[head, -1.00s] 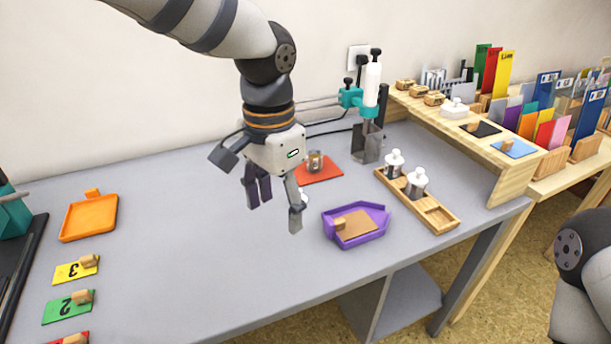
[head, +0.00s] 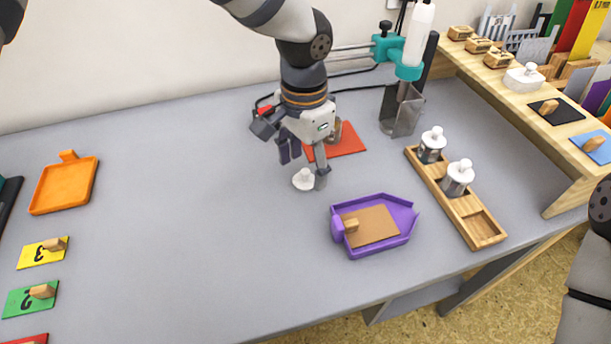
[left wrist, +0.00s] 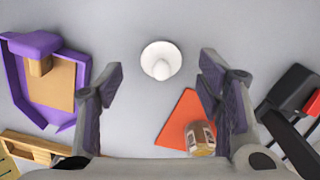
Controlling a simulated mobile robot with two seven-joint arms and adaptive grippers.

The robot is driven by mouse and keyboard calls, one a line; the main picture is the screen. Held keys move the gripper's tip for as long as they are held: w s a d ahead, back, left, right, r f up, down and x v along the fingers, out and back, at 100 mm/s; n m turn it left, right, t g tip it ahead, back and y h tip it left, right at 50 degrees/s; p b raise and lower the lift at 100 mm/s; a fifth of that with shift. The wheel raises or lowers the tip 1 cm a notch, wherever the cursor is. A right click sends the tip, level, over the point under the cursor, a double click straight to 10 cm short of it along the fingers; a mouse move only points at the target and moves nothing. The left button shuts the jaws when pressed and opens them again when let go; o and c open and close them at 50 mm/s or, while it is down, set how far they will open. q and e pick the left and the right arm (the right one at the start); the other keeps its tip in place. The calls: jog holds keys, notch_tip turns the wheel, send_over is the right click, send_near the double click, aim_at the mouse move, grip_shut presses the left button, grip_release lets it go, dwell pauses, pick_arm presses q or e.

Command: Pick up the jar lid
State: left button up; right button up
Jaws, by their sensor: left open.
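The jar lid (head: 303,180) is a small white disc with a raised knob. It lies on the grey table, just below my left gripper in the head view. My left gripper (head: 304,168) is open and empty, pointing down above the table. In the left wrist view the lid (left wrist: 161,61) shows ahead of and between the open fingers (left wrist: 165,95), apart from both. The right gripper is not in view.
An orange-red mat (head: 344,141) with a glass jar (left wrist: 200,139) is close behind the gripper. A purple tray (head: 408,218) is to the right in front. A wooden rack (head: 487,230) holds two white-lidded jars. The table's left middle is clear.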

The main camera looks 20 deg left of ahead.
pick_arm(q)
notch_tip(320, 180, down, 2)
jog(key=shift+f, duration=0.1)
jog(key=shift+w, duration=0.1)
jog(key=c, duration=0.9)
